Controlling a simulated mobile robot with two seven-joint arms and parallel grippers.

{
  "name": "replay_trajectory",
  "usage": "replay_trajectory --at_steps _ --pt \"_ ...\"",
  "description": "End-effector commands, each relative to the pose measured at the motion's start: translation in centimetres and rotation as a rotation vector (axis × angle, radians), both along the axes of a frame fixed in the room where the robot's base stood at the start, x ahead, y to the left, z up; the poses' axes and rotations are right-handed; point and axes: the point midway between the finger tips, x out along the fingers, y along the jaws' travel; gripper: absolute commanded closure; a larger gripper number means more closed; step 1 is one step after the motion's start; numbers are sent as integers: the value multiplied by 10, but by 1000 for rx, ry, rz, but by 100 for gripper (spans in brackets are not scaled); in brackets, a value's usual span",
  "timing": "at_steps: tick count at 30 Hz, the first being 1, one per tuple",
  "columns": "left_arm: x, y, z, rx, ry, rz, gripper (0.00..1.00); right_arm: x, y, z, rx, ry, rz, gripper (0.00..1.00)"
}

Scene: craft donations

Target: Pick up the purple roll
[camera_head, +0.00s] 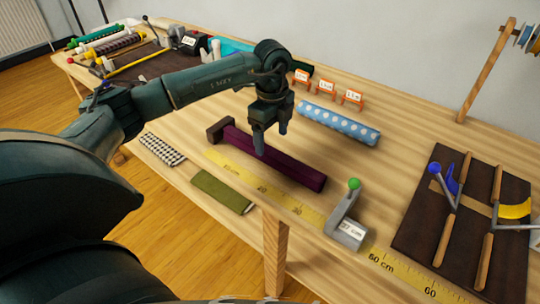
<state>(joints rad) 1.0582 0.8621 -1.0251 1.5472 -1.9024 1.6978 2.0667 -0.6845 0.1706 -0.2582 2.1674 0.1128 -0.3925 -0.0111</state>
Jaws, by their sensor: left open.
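The purple roll (298,171) lies on the wooden table in the middle of the view, sloping from upper left to lower right. Its upper left end meets a dark brown block (219,130). My left gripper (270,143) points down over the left half of the roll, with its fingers apart and nothing held. One fingertip covers part of the roll; I cannot tell whether it touches. My right gripper is not in view.
A yellow ruler strip (236,171) runs along the near side. A grey stop with a green knob (353,184) stands near the roll's right end. A blue dotted roll (339,122) lies behind. Green (222,191) and checked (162,149) rolls lie in front. A brown rack board (420,228) is right.

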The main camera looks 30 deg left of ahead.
Motion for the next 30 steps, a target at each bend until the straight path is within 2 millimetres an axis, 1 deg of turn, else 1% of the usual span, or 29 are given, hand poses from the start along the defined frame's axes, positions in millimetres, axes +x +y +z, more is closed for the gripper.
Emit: replay_trajectory --at_steps 2,6,9,13,19,20,30 --pt "-2 0 -8 1 3 0 27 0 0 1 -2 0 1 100" --pt "-7 0 -29 0 4 -1 27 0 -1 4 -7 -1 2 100" --pt "-6 -1 -43 -1 2 0 27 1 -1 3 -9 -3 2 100" --pt "-6 0 -50 0 0 0 27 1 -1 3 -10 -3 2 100" --pt "-6 0 -51 -1 -1 -1 27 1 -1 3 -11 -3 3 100" --pt "-6 -1 -51 -1 -1 -1 29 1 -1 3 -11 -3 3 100" --pt "-6 -1 -51 -1 -1 -1 57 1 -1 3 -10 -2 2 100"
